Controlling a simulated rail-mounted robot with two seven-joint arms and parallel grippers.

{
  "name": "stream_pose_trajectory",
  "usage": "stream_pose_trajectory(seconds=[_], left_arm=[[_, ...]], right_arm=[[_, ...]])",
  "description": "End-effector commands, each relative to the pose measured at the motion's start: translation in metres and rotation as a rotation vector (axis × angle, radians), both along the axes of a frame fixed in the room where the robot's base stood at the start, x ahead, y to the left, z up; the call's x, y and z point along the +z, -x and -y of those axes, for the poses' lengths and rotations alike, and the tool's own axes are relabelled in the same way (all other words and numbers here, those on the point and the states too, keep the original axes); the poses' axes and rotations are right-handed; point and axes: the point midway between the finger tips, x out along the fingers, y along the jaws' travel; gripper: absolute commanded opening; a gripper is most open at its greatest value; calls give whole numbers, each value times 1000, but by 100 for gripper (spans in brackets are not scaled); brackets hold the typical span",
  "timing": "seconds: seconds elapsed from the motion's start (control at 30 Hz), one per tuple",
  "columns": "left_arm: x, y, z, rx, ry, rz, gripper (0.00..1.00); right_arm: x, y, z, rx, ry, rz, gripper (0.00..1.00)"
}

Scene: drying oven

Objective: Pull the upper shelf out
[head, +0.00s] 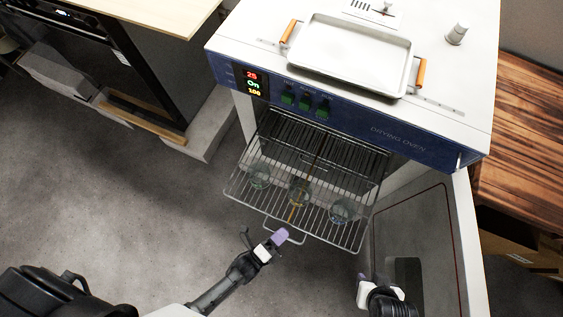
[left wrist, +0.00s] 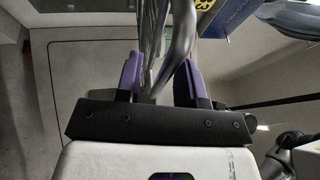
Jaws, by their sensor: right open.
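The drying oven (head: 345,124) stands open. A wire shelf (head: 240,194) sticks out of its front with three glass vessels, one left (head: 260,175), one middle (head: 299,191) and one right (head: 340,210). More wire grating shows behind it; I cannot tell clearly which level each part belongs to. My left gripper (head: 264,239) is at the shelf's front edge, by a wire loop handle. In the left wrist view, metal wire (left wrist: 181,55) passes between the open purple fingers (left wrist: 160,80). My right gripper (head: 376,282) is open and apart from the shelf, near the door.
The oven door (head: 425,240) hangs open at the right. A white tray (head: 350,55) with orange handles lies on top of the oven. A wooden table (head: 530,125) stands at the right and a counter at the upper left. Floor at the left is clear.

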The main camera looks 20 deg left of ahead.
Motion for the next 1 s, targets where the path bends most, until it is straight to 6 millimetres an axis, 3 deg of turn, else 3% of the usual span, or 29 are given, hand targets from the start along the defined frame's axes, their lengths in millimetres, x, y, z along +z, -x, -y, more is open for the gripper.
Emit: stream_pose_trajectory(seconds=[0.23, 0.37, 0.8, 1.0], left_arm=[[-1, 2, -1, 0, -1, 0, 35], [-2, 12, -6, 0, -1, -3, 35], [-17, 86, -42, 0, -1, -3, 35], [-22, 109, -53, -1, -1, -2, 35]], right_arm=[[0, 0, 0, -1, -1, 0, 43], [2, 0, 0, -1, -1, 0, 43], [8, 0, 3, 6, 10, -1, 43], [9, 0, 3, 5, 9, -1, 43]])
